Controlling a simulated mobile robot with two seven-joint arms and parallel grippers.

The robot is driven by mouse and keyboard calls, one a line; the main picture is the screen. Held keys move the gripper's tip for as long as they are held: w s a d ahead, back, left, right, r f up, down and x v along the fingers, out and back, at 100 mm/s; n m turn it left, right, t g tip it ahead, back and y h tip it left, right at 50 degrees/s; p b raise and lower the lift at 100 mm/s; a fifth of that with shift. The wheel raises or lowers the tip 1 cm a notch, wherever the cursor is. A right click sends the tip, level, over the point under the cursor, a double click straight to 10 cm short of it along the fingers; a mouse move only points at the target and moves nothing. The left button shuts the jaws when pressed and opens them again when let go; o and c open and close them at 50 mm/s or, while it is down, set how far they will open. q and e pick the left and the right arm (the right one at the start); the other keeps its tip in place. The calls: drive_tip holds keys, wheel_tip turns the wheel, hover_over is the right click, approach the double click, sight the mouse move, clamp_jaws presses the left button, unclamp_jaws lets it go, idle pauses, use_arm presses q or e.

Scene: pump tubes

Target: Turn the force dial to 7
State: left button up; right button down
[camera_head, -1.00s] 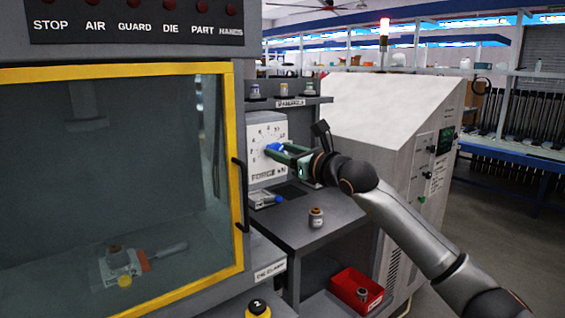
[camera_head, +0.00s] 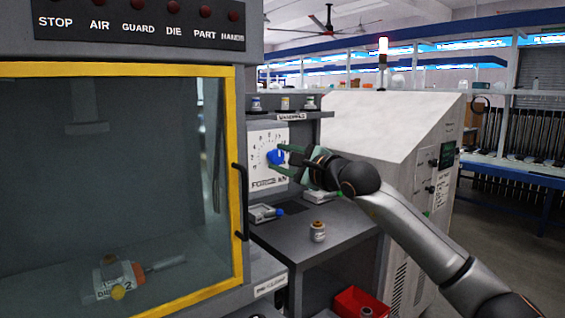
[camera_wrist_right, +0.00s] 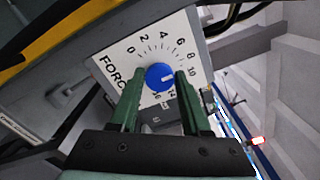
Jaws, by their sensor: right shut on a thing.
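The force dial is a blue round knob (camera_head: 275,157) on a white FORCE plate (camera_head: 262,136) with a number scale. In the right wrist view the knob (camera_wrist_right: 159,77) sits amid the numbers 0 to 10, with more below. A short white mark on the knob points right and slightly up, roughly toward 8 to 10; I cannot read it exactly. My right gripper (camera_head: 277,158) is at the knob. In the right wrist view its green fingers (camera_wrist_right: 157,80) are shut on opposite sides of the knob. My left gripper is not in view.
Below the dial, a grey bench (camera_head: 340,219) holds a small silver-and-brown part (camera_head: 318,231) and a device with a blue end (camera_head: 263,213). A yellow-framed guard door (camera_head: 238,180) stands left. A red bin (camera_head: 356,302) is below. A white cabinet (camera_head: 380,125) stands behind my arm.

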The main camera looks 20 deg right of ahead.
drive_tip(key=shift+f+n, duration=0.1)
drive_tip(key=shift+n, duration=1.2)
drive_tip(key=shift+c, duration=1.9)
unclamp_jaws()
drive_tip(key=shift+s, duration=0.1)
drive_tip(key=b+v, duration=0.3)
drive_tip(key=v, duration=0.9)
drive_tip(key=shift+s, duration=0.2)
